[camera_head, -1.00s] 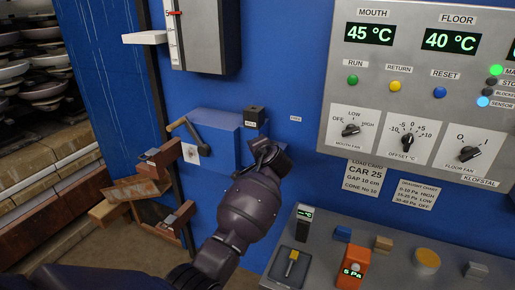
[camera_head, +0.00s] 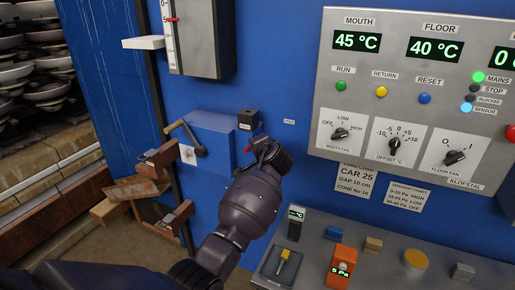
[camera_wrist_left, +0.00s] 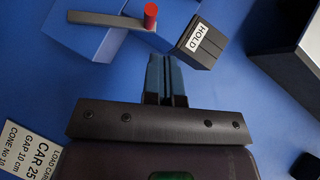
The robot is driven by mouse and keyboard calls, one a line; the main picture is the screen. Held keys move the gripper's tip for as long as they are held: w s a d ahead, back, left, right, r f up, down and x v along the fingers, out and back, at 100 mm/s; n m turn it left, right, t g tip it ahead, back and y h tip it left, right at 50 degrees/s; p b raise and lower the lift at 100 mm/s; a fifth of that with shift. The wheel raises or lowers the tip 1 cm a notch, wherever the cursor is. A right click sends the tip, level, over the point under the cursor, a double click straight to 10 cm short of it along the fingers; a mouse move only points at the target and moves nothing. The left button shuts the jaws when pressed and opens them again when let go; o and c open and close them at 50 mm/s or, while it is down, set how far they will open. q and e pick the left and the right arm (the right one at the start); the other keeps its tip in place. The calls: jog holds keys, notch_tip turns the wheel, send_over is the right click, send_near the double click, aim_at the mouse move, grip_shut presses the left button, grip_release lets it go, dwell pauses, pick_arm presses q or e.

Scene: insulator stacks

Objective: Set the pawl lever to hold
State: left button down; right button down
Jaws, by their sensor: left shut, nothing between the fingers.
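The pawl lever is a grey bar (camera_wrist_left: 110,20) with a red knob (camera_wrist_left: 150,14) at its end, at the top of the left wrist view. In the head view only a small red bit (camera_head: 248,150) shows beside my gripper. A dark block (camera_head: 248,119) with a HOLD label sits on the blue wall; its label (camera_wrist_left: 203,40) reads clearly in the wrist view, close to the knob. A small second label (camera_head: 289,122), too small to read, is to its right. My left gripper (camera_head: 262,145) is shut and empty, just below the block. In the wrist view its fingers (camera_wrist_left: 166,78) appear apart from the knob.
A blue box (camera_head: 215,140) with a wooden-handled crank (camera_head: 174,125) is left of my gripper. The control panel (camera_head: 420,85) is at the upper right. A grey desk (camera_head: 385,265) with a small orange meter (camera_head: 341,265) stands below. Brown wooden brackets (camera_head: 155,165) are at the left.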

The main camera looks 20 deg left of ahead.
pick_arm(q)
jog(key=r+b+v, duration=0.1)
jog(key=v, duration=0.9)
jog(key=shift+r, duration=0.3)
jog(key=shift+a, duration=0.2)
